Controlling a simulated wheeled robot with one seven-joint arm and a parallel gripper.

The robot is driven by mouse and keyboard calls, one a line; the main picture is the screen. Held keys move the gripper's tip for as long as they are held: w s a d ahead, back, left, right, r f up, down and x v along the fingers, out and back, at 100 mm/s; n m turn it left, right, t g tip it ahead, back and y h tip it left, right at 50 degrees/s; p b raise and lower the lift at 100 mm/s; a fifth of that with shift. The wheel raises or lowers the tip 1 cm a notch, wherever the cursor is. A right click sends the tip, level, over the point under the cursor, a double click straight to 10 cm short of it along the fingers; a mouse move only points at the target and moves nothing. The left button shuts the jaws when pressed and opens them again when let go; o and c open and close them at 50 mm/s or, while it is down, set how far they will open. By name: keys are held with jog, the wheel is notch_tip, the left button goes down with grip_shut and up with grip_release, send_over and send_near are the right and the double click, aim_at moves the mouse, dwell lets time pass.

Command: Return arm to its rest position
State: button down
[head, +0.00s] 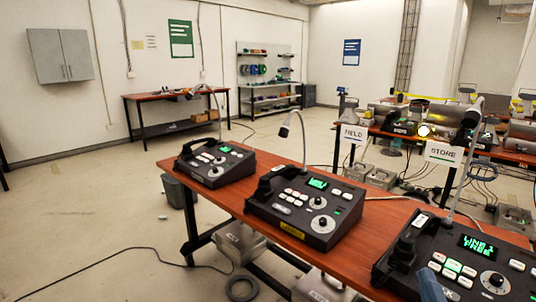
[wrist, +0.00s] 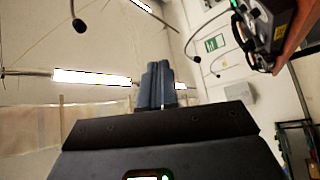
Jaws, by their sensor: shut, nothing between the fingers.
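My gripper (wrist: 158,84) shows in the wrist view with its blue-grey fingers together and nothing between them. A blue-grey tip, which looks like my gripper (head: 430,286), rises at the bottom edge of the head view, in front of the nearest paging phone (head: 462,262). That phone has a lit green screen reading "LINE 1 FREE". Two more dark paging phones, a middle one (head: 308,208) and a far one (head: 214,163), stand on the orange-brown table (head: 385,212). A phone (wrist: 262,30) also shows sideways at the upper right of the wrist view. Most of my arm is out of view.
Gooseneck microphones rise from the phones, one tall (head: 468,150) by the nearest. The floor (head: 110,225) at left is mostly clear.

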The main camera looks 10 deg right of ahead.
jog(key=s+a+f+m+g+y, duration=0.1)
jog(key=s+a+f+m, duration=0.2)
jog(key=s+a, duration=0.35)
jog(key=s+a+f+m+g+y, duration=0.15)
jog(key=s+a, duration=0.25)
jog(key=s, duration=0.6)
jog(key=s+a+r+m+g+y, duration=0.1)
jog(key=s+m, duration=0.1)
jog(key=s, duration=0.7)
jog(key=s+a+r+m+g+y, duration=0.1)
jog(key=s+m+g+y, duration=0.1)
jog(key=s, duration=0.7)
jog(key=shift+a+r+m, duration=0.4)
jog(key=shift+m, duration=0.05)
jog(key=shift+g, duration=0.25)
